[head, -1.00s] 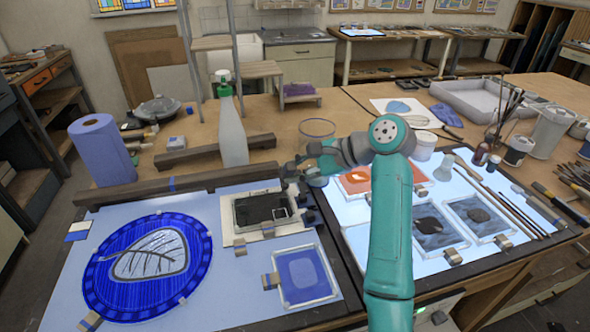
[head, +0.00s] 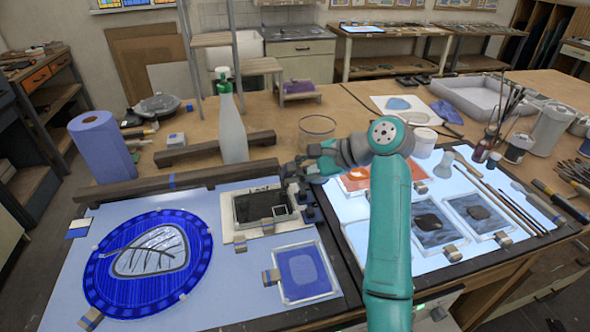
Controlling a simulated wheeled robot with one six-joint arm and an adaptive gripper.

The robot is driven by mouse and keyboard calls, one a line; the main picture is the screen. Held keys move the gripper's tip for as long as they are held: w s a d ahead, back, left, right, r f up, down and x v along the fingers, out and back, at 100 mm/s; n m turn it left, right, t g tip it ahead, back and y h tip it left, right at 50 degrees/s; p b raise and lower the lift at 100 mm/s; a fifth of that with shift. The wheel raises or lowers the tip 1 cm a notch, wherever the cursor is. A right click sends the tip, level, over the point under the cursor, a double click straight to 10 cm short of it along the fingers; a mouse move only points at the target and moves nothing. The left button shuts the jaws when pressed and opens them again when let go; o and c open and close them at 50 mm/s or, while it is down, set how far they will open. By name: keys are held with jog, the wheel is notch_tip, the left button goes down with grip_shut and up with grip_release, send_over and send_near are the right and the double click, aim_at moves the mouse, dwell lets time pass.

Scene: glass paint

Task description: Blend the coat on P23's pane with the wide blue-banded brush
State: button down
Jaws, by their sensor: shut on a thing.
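My gripper (head: 298,172) is at the upper right corner of a pane with a dark coat (head: 262,206), which lies in a pale frame on the left light panel. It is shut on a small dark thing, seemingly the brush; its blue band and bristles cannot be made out. I cannot tell whether it touches the pane. A blue-coated square pane (head: 304,272) lies in front of it. More panes lie on the right panel: an orange one (head: 355,182) and two with dark blotches (head: 428,226) (head: 482,215). No label is readable, so I cannot tell which is P23's.
A spray bottle (head: 232,130) and paper towel roll (head: 102,150) stand behind. Long brushes (head: 510,207) lie at the right panel's edge.

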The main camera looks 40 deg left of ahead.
jog(key=shift+s+a, duration=0.1)
jog(key=s+a, duration=0.7)
jog(key=s, duration=0.2)
jog(key=shift+a, duration=0.4)
dwell(1.4)
jog(key=shift+s, duration=0.1)
jog(key=shift+r, duration=2.5)
